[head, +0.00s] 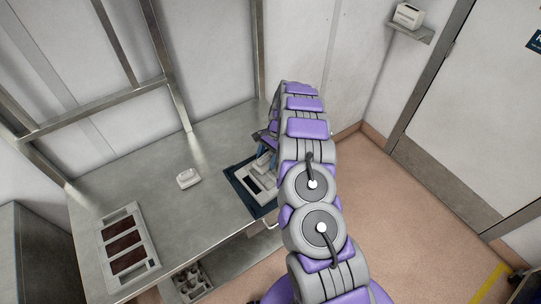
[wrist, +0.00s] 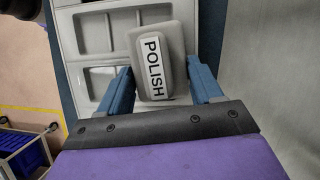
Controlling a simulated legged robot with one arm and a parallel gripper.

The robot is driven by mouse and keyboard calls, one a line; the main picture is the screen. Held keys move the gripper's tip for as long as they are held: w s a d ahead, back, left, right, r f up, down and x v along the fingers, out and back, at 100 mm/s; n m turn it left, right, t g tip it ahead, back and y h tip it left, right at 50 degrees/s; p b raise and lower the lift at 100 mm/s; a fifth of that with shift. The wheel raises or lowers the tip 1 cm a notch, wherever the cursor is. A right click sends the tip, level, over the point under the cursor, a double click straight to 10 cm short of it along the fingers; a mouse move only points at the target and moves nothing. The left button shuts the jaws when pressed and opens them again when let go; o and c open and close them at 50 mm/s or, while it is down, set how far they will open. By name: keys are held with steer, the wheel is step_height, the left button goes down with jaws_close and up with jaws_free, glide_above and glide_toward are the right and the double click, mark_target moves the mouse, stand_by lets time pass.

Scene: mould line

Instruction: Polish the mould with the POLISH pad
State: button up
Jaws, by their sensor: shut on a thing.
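The POLISH pad (wrist: 173,38) is a grey rounded block with a white label reading POLISH. My gripper (wrist: 160,88) has its two blue fingers on either side of the pad and is shut on it. The mould (wrist: 92,38) is a light grey tray with rectangular cavities, and the pad overlaps part of it in the wrist view. I cannot tell whether the pad touches it. In the head view the mould (head: 270,186) lies on a dark blue mat (head: 264,210) at the bench's right end, partly hidden by my arm.
A small whitish block (head: 188,178) sits on the steel bench (head: 185,215), left of the mould. A grey tray with dark brown panels (head: 124,243) lies at the bench's left front. A crate of round items (head: 190,282) is below. Bare bench lies between them.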

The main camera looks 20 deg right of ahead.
mark_target(260, 159)
steer(key=shift+s+a+p, duration=0.15)
steer(key=shift+s+a, duration=0.2)
steer(key=shift+a, duration=0.35)
steer(key=shift+s+a+p, duration=0.15)
steer(key=shift+s+a, duration=0.15)
steer(key=shift+a, duration=0.4)
steer(key=shift+s+a+p, duration=0.15)
steer(key=shift+s+a, duration=0.2)
steer(key=shift+a, duration=0.35)
steer(key=shift+s+a, duration=0.1)
steer(key=shift+a, duration=0.5)
steer(key=shift+r, duration=0.1)
steer(key=shift+d+r+p, duration=0.1)
steer(key=shift+r+p, duration=1.5)
steer(key=shift+r, duration=2.35)
steer(key=shift+f, duration=0.1)
